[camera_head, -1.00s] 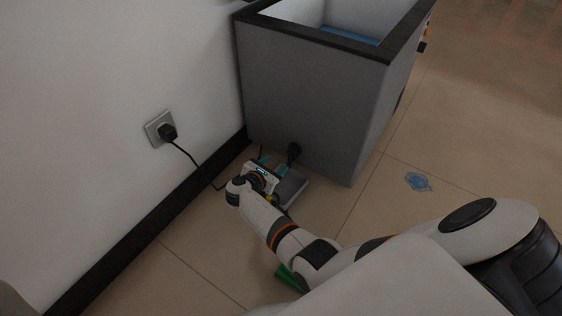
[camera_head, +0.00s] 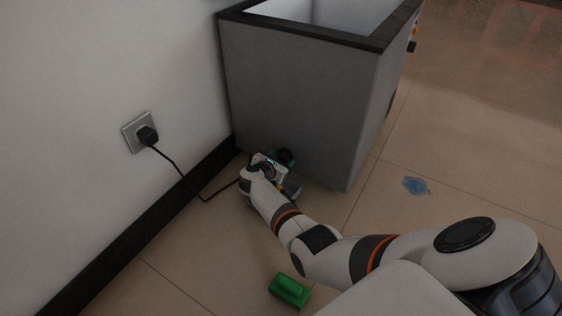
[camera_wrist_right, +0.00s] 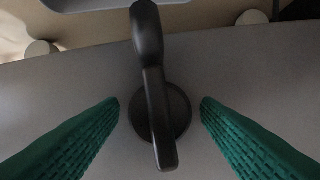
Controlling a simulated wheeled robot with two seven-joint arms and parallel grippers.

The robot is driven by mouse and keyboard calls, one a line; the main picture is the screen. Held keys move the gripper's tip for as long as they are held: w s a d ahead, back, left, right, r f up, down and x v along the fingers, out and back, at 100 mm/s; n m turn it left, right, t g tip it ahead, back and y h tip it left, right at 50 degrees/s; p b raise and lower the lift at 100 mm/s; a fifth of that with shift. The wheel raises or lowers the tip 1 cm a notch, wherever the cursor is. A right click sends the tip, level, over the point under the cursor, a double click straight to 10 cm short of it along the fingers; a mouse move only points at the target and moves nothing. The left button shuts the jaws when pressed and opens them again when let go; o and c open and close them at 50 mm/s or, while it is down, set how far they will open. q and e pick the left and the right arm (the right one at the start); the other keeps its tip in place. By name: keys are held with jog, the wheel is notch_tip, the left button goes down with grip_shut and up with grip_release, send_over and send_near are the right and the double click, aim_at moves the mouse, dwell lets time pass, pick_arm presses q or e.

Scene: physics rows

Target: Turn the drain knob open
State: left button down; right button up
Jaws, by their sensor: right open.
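The dark drain knob (camera_wrist_right: 168,115) has a round base and a long lever handle. It sits on the grey side of the tank (camera_head: 290,95), low near the floor. In the wrist view the lever runs nearly straight up and down the picture. My right gripper (camera_wrist_right: 160,104) is open, with one green ridged finger on each side of the knob and a gap on both sides. In the head view the right gripper (camera_head: 277,160) is at the tank's lower front and partly covers the knob. My left gripper is not in view.
A black cord runs from a wall socket (camera_head: 139,132) down to the floor behind my right gripper. A green block (camera_head: 289,290) lies on the floor near my right arm. A blue puddle-like patch (camera_head: 416,186) is right of the tank. A grey tray-like edge (camera_wrist_right: 100,8) tops the wrist view.

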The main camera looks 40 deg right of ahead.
jog(key=c, duration=1)
